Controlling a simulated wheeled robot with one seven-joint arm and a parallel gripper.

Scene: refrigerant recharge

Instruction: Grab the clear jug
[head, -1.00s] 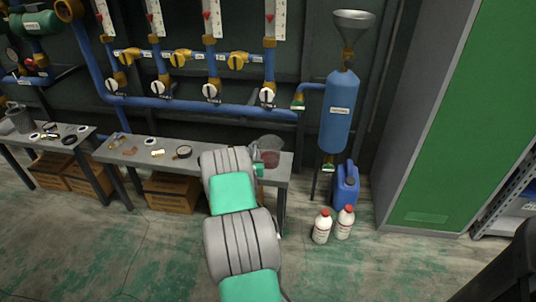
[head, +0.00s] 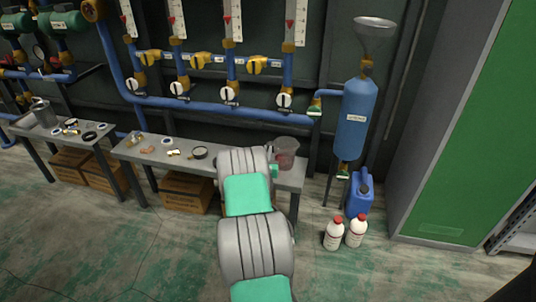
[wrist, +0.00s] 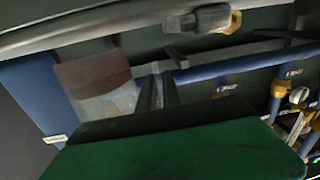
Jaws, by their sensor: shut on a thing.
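The clear jug (head: 288,150) is at the right end of the grey bench, just beyond my arm, with a reddish patch low in it. My gripper (head: 271,169) is mostly hidden behind my own wrist in the head view. In the wrist view my gripper (wrist: 160,92) has its dark fingers close together at the edge of the jug (wrist: 98,82), shut on it. The jug looks sideways there because the camera is turned. Whether its base touches the bench cannot be told.
The bench (head: 293,178) holds small fittings to the left. A blue tank (head: 356,122) with a funnel (head: 374,32) hangs behind right. A blue canister (head: 359,195) and two white bottles (head: 334,234) stand on the floor. Blue pipes with valves (head: 284,101) run behind the bench.

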